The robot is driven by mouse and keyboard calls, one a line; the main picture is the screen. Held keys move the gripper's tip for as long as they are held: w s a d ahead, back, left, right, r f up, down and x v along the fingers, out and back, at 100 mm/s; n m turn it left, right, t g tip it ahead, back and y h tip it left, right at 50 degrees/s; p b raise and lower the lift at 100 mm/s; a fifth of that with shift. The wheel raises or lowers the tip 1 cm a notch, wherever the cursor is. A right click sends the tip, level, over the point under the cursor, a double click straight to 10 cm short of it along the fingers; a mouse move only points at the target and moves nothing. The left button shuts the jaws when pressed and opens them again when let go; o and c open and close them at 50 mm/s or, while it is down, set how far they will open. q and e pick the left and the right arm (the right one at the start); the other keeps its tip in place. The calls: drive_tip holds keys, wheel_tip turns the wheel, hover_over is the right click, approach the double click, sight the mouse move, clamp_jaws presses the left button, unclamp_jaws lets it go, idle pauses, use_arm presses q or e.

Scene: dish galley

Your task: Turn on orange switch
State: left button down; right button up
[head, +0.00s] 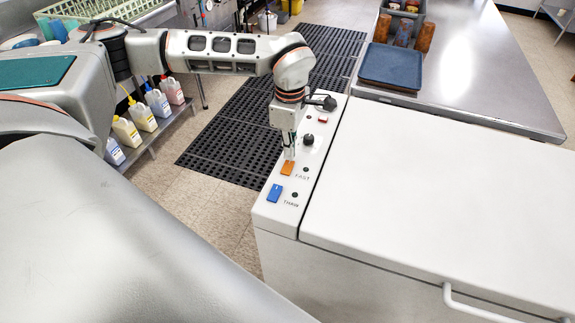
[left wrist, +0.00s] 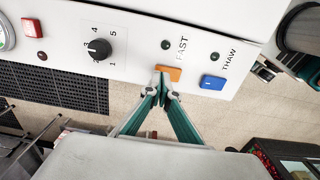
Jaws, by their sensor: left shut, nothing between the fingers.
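The orange switch (head: 287,168) sits on the white control panel (head: 262,214) along the left edge of a white chest, beside the label FAST. My left gripper (head: 289,156) points down at it with its fingers together and empty. In the left wrist view the gripper's fingertips (left wrist: 161,90) are right at the lower edge of the orange switch (left wrist: 170,73); I cannot tell whether they touch it. The small lamp by FAST (left wrist: 165,45) looks dark. My right gripper is in neither view.
A blue switch (head: 275,192) labelled THAW is close beside the orange one. A black knob (head: 308,140) and a red switch (head: 322,119) are farther along the panel. The chest's wide lid (head: 440,200) is clear. Bottles (head: 142,115) stand on a low shelf at left.

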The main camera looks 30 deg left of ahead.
sight(289, 163)
use_arm(q)
drive_tip(key=shift+f, duration=0.35)
idle(0.3)
drive_tip(key=shift+f+b, duration=0.45)
drive_tip(key=shift+f, duration=0.3)
idle(0.5)
wheel_tip(289, 163, up, 5)
drive_tip(key=p, duration=0.4)
drive_tip(key=shift+f, duration=0.15)
drive_tip(key=shift+r+p, duration=0.95)
drive_tip(key=shift+r, duration=0.25)
drive_tip(key=shift+s+f, duration=0.1)
drive_tip(key=shift+s, duration=0.05)
